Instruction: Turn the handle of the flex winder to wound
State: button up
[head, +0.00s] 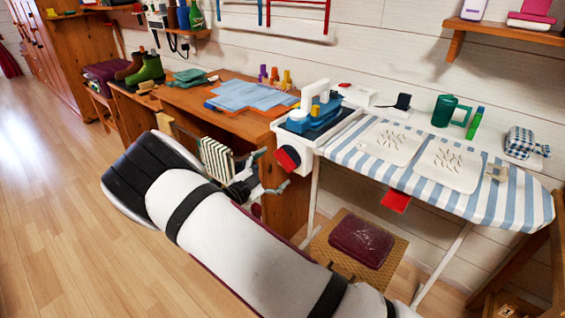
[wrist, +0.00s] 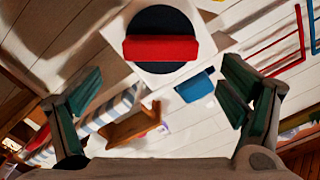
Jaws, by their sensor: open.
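The flex winder shows in the wrist view as a white plate (wrist: 188,77) with a round black disc (wrist: 160,14) and a wide red handle (wrist: 160,48) across it. The handle lies roughly level in that picture. In the head view the red handle (head: 287,159) sticks out from the white housing (head: 303,168) at the left end of the ironing board. My gripper (head: 272,170) is open and empty, close to the handle in the head view. In the wrist view its fingers (wrist: 161,82) stand wide on both sides, below the handle and apart from it. Wound markings are not readable.
A wooden desk (head: 205,92) is at the left. A stool with a dark red cushion (head: 361,241) is below the board. The wooden floor (head: 60,220) at left is clear.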

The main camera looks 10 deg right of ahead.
jog(key=v, duration=0.5)
jog(key=shift+s+a, duration=0.25)
jog(key=shift+a, duration=0.05)
jog(key=s+d+r+m+g+y, duration=0.3)
jog(key=s+d+r+m+g, duration=0.45)
jog(key=m, duration=0.75)
jog(key=s+d+r+m+g+y, duration=0.35)
jog(key=s+d+r+m, duration=0.5)
jog(key=s+m, duration=0.5)
jog(key=s+a+r+m+t+y, duration=0.1)
jog(key=s+a+r+m+y, duration=0.15)
jog(key=s+m, duration=0.55)
jog(key=s+a+r+m+y, duration=0.1)
jog(key=s+a+m+y, duration=0.15)
jog(key=s+m, duration=0.6)
jog(key=s+a+r+m+t+y, duration=0.1)
jog(key=s+a+r+m+y, duration=0.15)
jog(key=s+m, duration=0.6)
notch_tip(320, 180, up, 14)
jog(key=t+p, duration=0.2)
jog(key=p, duration=1.1)
jog(key=shift+w+d+t+y, duration=0.15)
jog(key=shift+d+t+y, duration=0.15)
